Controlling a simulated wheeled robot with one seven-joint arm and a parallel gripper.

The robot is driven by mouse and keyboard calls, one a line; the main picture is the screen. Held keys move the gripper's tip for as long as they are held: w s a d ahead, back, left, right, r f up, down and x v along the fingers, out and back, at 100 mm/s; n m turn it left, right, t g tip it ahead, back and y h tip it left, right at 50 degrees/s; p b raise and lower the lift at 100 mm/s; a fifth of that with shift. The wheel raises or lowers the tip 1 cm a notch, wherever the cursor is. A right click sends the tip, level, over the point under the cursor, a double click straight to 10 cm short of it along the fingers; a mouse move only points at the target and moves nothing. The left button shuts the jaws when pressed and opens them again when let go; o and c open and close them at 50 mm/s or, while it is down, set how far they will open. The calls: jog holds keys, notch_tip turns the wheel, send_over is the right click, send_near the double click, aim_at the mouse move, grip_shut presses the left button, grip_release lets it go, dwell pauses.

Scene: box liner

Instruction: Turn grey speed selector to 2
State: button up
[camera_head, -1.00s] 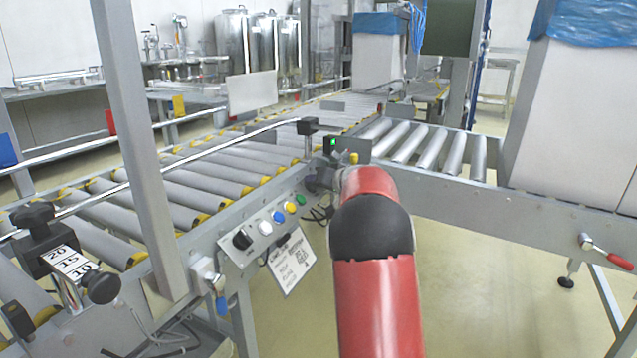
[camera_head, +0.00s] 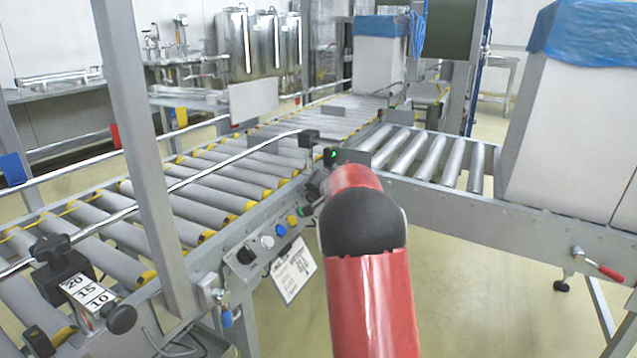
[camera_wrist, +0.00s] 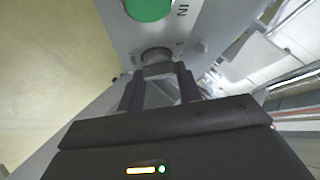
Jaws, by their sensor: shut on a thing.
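In the wrist view, the grey speed selector (camera_wrist: 157,56) is a small round knob on the grey panel, below a green button (camera_wrist: 148,8). My gripper (camera_wrist: 158,72) is shut on the selector, with a dark finger on each side. Small markings show on the panel around the knob, but I cannot read which number it points to. In the head view, my red arm reaches to the far end of the button panel (camera_head: 258,240). The dark gripper (camera_head: 318,185) is partly hidden by the arm there, and the selector cannot be made out.
The panel also carries a black knob (camera_head: 246,255) and white, blue, yellow and green buttons, with a paper tag (camera_head: 294,270) hanging below. A roller conveyor (camera_head: 200,195) runs behind it. A box with blue liner (camera_head: 575,100) stands right. The floor at lower right is mostly clear.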

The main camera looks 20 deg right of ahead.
jog(key=shift+r+m+g+h+p, duration=0.15)
jog(key=shift+m+g+h+p, duration=0.3)
jog(key=shift+p, duration=0.75)
jog(key=shift+r+m+g+h+p, duration=0.15)
jog(key=shift+m+p, duration=0.5)
jog(key=shift+p, duration=0.85)
jog(key=shift+f+m+p, duration=0.3)
jog(key=shift+m+p, duration=0.1)
jog(key=o, duration=1)
jog(key=shift+b, duration=0.4)
